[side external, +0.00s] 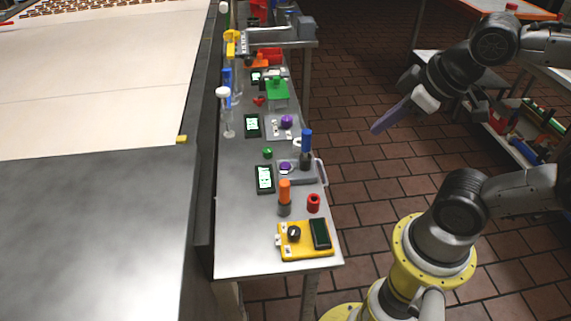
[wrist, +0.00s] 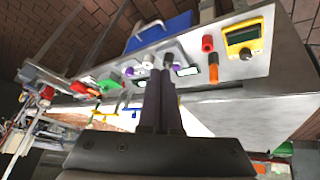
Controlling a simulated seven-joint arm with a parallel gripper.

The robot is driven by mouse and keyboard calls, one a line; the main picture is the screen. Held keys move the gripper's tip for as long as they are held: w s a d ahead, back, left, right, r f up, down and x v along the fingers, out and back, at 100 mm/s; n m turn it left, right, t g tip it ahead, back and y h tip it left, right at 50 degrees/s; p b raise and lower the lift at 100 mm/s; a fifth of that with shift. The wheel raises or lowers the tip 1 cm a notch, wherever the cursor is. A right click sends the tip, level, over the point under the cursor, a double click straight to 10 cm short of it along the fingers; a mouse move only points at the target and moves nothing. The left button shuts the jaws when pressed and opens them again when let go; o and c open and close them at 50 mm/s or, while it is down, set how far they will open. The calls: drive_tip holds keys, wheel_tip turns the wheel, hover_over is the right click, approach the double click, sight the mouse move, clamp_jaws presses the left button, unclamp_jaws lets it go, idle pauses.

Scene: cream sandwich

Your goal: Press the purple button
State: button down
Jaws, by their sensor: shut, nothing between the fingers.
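Two purple round parts show on the long metal table in the side view. One purple part (side external: 286,121) sits on a grey plate in the middle; another, flatter purple part (side external: 285,167) sits on a grey fixture beside a blue-handled tool. I cannot tell for sure which is the button. My gripper (side external: 376,130) is in the air to the right of the table, apart from both, with long bluish fingers pointing down and left. In the wrist view my gripper (wrist: 161,62) is shut and empty; its fingers hide part of the table. A purple part (wrist: 129,71) shows left of them.
An orange-handled tool (side external: 285,192), a red cylinder (side external: 313,203) and a yellow meter (side external: 305,240) stand at the table's near end. Small dark screens (side external: 264,179) and a clear tube (side external: 229,120) line its left side. Open floor lies between table and arm.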

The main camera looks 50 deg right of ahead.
drive_tip(key=w+d+r+n+t+h, duration=0.1)
drive_tip(key=w+d+r+n+h, duration=0.2)
drive_tip(key=w+n, duration=0.35)
drive_tip(key=n+t+y, duration=0.2)
drive_tip(key=n, duration=1.5)
hover_over(288, 170)
wheel_tip(288, 170, down, 7)
drive_tip(key=shift+r, duration=0.15)
drive_tip(key=shift+f, duration=4.4)
drive_tip(key=shift+f, duration=0.1)
drive_tip(key=shift+f, duration=0.3)
